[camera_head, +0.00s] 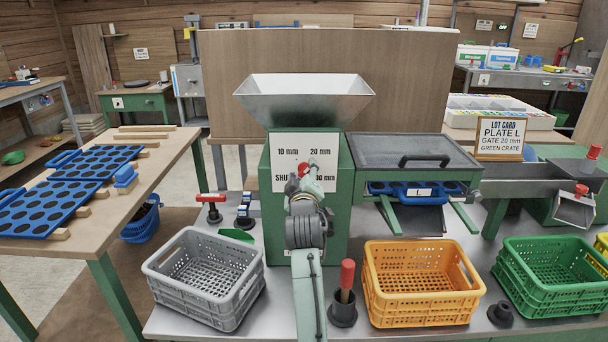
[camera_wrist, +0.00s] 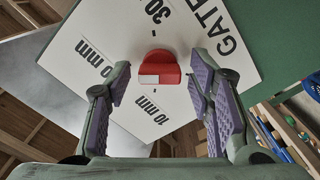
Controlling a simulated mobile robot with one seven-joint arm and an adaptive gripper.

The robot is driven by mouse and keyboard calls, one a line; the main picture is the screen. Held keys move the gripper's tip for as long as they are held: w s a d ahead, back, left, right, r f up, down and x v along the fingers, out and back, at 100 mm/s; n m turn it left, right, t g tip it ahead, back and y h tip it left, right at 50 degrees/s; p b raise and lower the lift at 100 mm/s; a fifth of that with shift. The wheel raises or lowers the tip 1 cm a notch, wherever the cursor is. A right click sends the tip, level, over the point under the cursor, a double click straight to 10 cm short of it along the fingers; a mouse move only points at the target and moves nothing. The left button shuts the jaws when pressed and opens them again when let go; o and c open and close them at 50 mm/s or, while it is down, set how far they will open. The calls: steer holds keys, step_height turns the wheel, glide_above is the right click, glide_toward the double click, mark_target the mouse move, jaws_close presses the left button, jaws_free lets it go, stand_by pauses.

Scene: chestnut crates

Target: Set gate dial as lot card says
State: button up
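The gate dial is a red knob (camera_wrist: 168,66) with a white patch on the side toward the picture's bottom, where a 10 mm label shows; its exact setting is hard to tell. It sits on a white plate (camera_head: 290,155) marked SHUT, 10 mm, 20 mm and 30 mm, on a green machine (camera_head: 345,195). My gripper (camera_wrist: 161,82) is open, one finger on each side of the knob and apart from it. In the head view, my gripper (camera_head: 306,188) partly hides the knob and plate. The lot card (camera_head: 500,139) reads PLATE L, GATE 20 mm, GREEN CRATE.
A steel hopper (camera_head: 305,100) tops the machine. Grey (camera_head: 215,290), orange (camera_head: 425,308) and green (camera_head: 550,290) crates stand in front. A red-handled tool (camera_head: 346,280) stands upright near my arm. A blue plate marked L (camera_head: 420,191) sits under the lidded unit. Blue plates (camera_head: 40,212) lie on the left table.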

steer(key=shift+s, duration=0.1)
steer(key=s, duration=1.2)
